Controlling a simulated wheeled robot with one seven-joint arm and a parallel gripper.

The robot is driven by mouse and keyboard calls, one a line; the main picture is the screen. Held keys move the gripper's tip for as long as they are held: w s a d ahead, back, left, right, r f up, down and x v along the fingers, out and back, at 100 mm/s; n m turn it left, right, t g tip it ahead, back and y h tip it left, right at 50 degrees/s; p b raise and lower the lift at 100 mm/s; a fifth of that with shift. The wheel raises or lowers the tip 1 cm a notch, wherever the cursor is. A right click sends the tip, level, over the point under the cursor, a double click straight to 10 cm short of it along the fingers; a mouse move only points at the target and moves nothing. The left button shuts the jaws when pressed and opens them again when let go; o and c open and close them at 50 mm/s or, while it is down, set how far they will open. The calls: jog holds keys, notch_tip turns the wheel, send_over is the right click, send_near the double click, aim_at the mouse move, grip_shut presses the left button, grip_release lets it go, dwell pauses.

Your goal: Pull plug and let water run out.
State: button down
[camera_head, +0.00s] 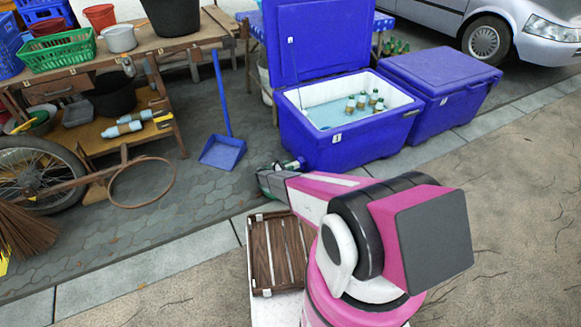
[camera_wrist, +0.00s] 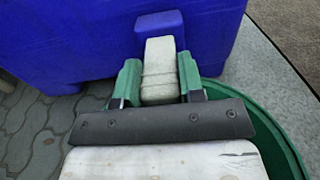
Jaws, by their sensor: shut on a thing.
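The open blue cooler (camera_head: 345,140) holds water (camera_head: 325,116) and several bottles (camera_head: 362,102). In the wrist view its blue wall (camera_wrist: 70,45) fills the top. A pale grey, block-shaped plug (camera_wrist: 158,52) sits at a blue fitting (camera_wrist: 159,20) low on that wall. My gripper (camera_wrist: 159,82) is shut on the plug, with one green finger on each side. The plug appears to touch the fitting; I cannot tell how deep it sits. In the head view my arm hides most of the gripper and the plug. No running water shows.
A green basin (camera_wrist: 284,145) lies below my gripper, partly hidden. A second blue cooler (camera_head: 440,90), closed, stands to the right. A blue dustpan (camera_head: 222,152) stands to the left, near a wooden workbench (camera_head: 150,45). A wooden crate (camera_head: 275,250) is beside my arm.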

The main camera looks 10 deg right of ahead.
jog(key=shift+s+a, duration=0.1)
jog(key=shift+a, duration=0.3)
jog(key=c, duration=0.7)
grip_release()
jog(key=v, duration=1)
jog(key=shift+s+a, duration=0.15)
jog(key=shift+a, duration=0.25)
